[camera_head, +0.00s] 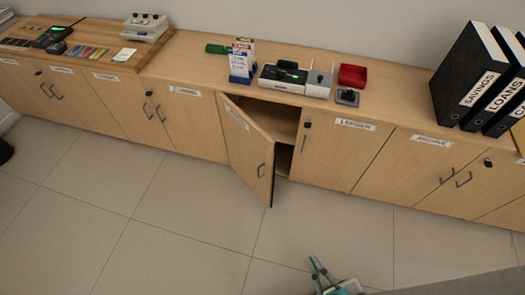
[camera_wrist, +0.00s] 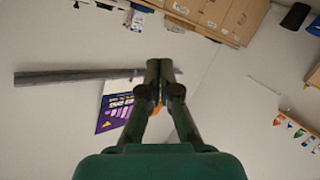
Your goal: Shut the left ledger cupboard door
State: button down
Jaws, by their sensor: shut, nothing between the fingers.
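The left ledger cupboard door (camera_head: 247,150) stands ajar, swung out from its left side over the floor, with a white label near its top and a dark handle low on its free edge. The dark cupboard opening (camera_head: 281,150) shows to its right. The right ledger door (camera_head: 335,155) is closed. My gripper (camera_head: 315,262) is low in the head view, over the floor, in front of and to the right of the open door, not touching it. Its fingers are together and empty, as the wrist view (camera_wrist: 160,72) shows.
Closed cupboards run along both sides. The tiled floor (camera_head: 180,240) before the cupboards is clear.

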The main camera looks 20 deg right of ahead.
aim_at(265, 150)
jog(key=w+f+n+t, duration=0.1)
jog(key=w+f+n, duration=0.6)
jog(key=w, duration=0.6)
jog(key=shift+w+d+f+n+t+y, duration=0.2)
jog(key=shift+w+d+f+n, duration=0.75)
jog(key=shift+w, duration=4.3)
jog(key=shift+w+d+f+n+t+y, duration=0.35)
jog(key=shift+w+n, duration=1.1)
jog(key=shift+w, duration=3.75)
jog(key=shift+w+d+f+n+t+y, duration=0.1)
jog(key=shift+w+d+f+n, duration=0.9)
jog(key=shift+w, duration=4.25)
jog(key=shift+a+r, duration=0.2)
